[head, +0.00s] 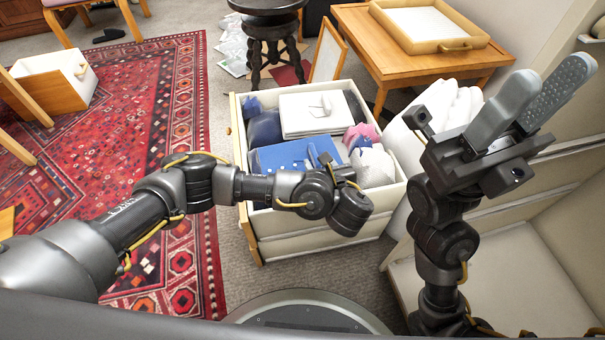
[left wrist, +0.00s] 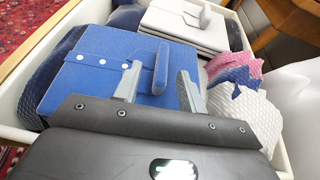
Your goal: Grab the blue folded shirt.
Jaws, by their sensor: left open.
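The blue folded shirt (head: 282,157) lies in an open drawer, with a row of light buttons and a raised blue tab at its right side. It shows large in the left wrist view (left wrist: 95,68), with the tab (left wrist: 161,65) upright. My left gripper (left wrist: 160,75) is open over the shirt's near right part, one finger on each side of the tab in the picture. I cannot tell whether the fingers touch the cloth. In the head view my left wrist hides the shirt's near right corner. My right gripper (head: 552,73) is raised at the right, open and empty, away from the drawer.
The drawer (head: 262,222) also holds a white folded garment (head: 309,113) with a tab, dark blue cloth (head: 265,131), pink cloth (head: 364,132) and white cloth (head: 373,166). A wooden table (head: 362,48) with a tray (head: 430,22) stands behind. A red rug (head: 135,95) lies left.

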